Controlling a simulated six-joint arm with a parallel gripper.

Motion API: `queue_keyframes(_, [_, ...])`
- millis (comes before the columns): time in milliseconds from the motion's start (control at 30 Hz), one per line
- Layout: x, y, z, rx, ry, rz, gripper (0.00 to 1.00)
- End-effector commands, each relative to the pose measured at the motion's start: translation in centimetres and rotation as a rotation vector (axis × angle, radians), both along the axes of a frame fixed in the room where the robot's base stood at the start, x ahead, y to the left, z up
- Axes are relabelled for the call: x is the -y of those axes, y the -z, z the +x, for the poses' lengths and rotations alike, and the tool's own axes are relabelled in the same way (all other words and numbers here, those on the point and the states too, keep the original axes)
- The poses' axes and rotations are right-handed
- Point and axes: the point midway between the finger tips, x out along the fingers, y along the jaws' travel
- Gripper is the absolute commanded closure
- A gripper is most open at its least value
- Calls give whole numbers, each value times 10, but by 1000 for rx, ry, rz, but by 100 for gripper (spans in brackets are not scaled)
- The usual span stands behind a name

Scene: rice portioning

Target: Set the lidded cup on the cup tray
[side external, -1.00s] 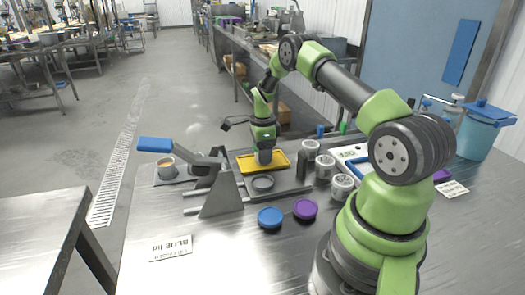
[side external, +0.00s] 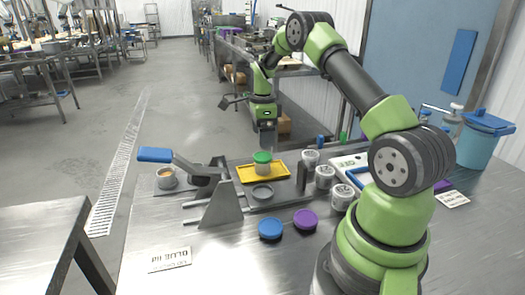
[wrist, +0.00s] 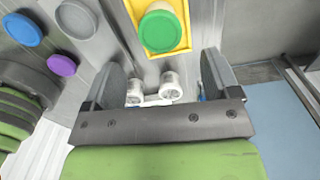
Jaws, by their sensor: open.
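The lidded cup (side external: 262,166), a pale cup with a green lid, stands upright on the yellow cup tray (side external: 282,172). In the wrist view the green lid (wrist: 163,32) shows from above, within the yellow tray (wrist: 184,49). My gripper (side external: 266,148) is above the cup and clear of it. In the wrist view my gripper (wrist: 158,75) has its two fingers spread wide with nothing held between them.
A lever press (side external: 200,180) stands left of the tray, with a filled cup (side external: 166,180) beyond it. A blue lid (side external: 270,229) and a purple lid (side external: 305,220) lie in front. Several white containers (side external: 325,177) stand to the right.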

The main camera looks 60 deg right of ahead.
Motion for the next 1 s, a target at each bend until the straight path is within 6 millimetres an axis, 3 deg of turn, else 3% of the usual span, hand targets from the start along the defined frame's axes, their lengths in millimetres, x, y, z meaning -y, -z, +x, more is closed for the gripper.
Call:
queue_keyframes(233, [-1,-31,1,4,-8,-2,18])
queue_keyframes(367, [-17,-57,4,35,-111,-13,18])
queue_keyframes(533, [-73,-122,1,138,-461,-63,18])
queue_keyframes(700, [-141,-179,-29,255,-877,-142,18])
queue_keyframes(833, [-186,-207,-66,343,-1190,-223,18])
queue_keyframes(1000, [-232,-219,-123,451,-1574,-352,18])
